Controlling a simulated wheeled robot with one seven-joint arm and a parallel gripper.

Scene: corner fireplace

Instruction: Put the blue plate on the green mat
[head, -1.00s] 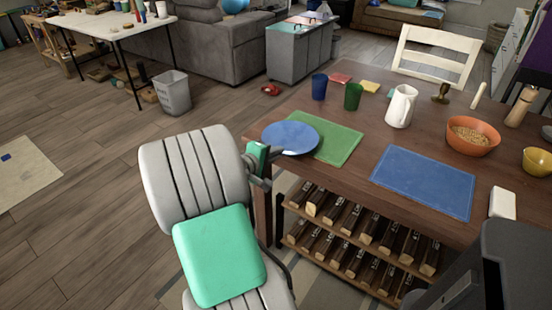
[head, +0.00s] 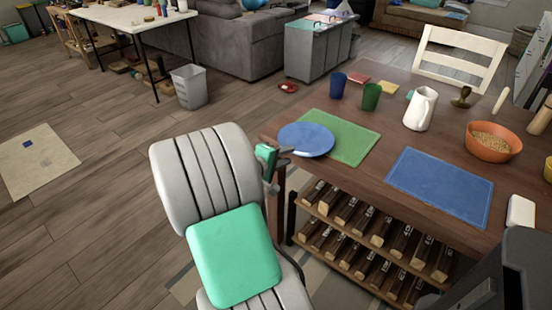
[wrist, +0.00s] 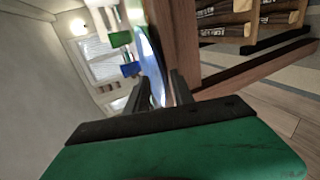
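The blue plate (head: 305,139) lies flat at the near left corner of the wooden table, its right part overlapping the left end of the green mat (head: 348,141). My gripper (head: 289,151) is at the plate's near left rim, beside the table corner. In the wrist view the two dark fingers (wrist: 162,88) stand apart, one on each side of the rim of the plate (wrist: 152,50), with a visible gap. The gripper looks open; whether a finger touches the plate is hard to tell.
A blue mat (head: 440,185), a blue cup (head: 338,86), a green cup (head: 371,97), a white pitcher (head: 420,109) and an orange bowl (head: 492,143) are on the table (head: 385,150). A bottle rack (head: 370,235) stands below. Floor at left is mostly clear.

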